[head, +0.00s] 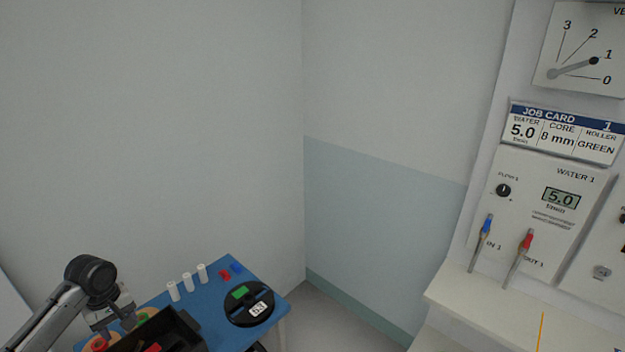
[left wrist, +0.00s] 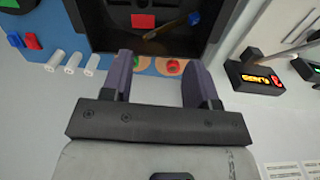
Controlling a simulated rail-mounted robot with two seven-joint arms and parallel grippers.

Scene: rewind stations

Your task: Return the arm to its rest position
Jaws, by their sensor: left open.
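My left arm comes in from the lower left in the head view. Its gripper (head: 116,326) is above the blue table (head: 213,265), beside a black bin (head: 172,332). In the left wrist view the gripper's two purple-grey fingers (left wrist: 158,65) are spread apart with nothing held between them. Beyond the fingers, a green piece and a red ring (left wrist: 173,67) sit on tan round bases at the table edge, in front of the bin (left wrist: 100,37). My right gripper is in neither view.
Several white cylinders (head: 187,281), red (head: 224,274) and blue (head: 236,267) pieces, and a black round device (head: 248,312) are on the table. The space between is clear.

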